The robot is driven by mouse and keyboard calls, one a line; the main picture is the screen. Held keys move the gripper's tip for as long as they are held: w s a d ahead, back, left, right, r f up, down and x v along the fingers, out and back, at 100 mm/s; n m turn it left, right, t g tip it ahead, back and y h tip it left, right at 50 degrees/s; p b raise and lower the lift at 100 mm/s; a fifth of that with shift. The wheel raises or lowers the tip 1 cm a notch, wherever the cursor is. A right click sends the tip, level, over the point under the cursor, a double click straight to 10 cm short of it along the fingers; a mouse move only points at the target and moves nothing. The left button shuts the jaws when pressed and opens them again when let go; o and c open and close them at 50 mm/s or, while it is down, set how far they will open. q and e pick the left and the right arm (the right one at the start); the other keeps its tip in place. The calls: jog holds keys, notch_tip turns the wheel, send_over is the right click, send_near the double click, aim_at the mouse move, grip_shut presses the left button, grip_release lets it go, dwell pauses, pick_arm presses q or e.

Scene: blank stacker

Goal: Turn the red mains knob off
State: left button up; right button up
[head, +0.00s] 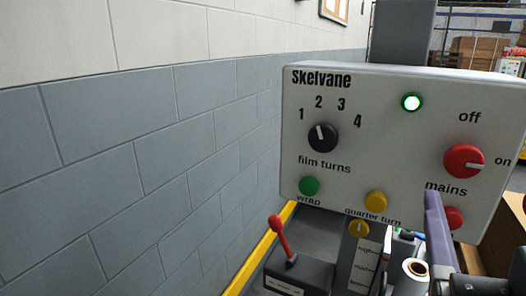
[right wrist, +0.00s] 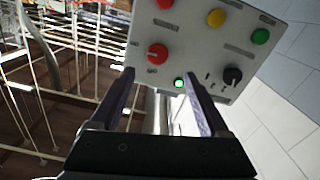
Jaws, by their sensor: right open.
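The red mains knob (head: 464,161) is on the right side of the grey Skelvane control box (head: 350,90). Its white mark points right, to "on"; "off" is printed above it. The knob also shows in the right wrist view (right wrist: 157,54), where the box appears turned over. My right gripper (right wrist: 160,76) is open and empty, its two fingers spread below the knob in that view, with no contact visible. In the head view one purple finger (head: 437,235) stands below the knob and partly covers a red button (head: 454,218). My left gripper is not in view.
A lit green lamp (head: 411,102), a black film-turns dial (head: 323,137), a green button (head: 309,186) and a yellow button (head: 376,201) share the panel. A red-handled lever (head: 279,235) stands below. A block wall (head: 130,150) runs along the left.

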aim_at(464, 163)
jog(key=p+x, duration=0.3)
jog(key=x, duration=0.5)
jog(key=shift+w+d+r, duration=0.1)
jog(key=shift+d+r, duration=0.05)
jog(key=shift+d, duration=0.2)
jog(key=shift+w+d, duration=0.15)
jog(key=shift+w, duration=0.1)
grip_shut()
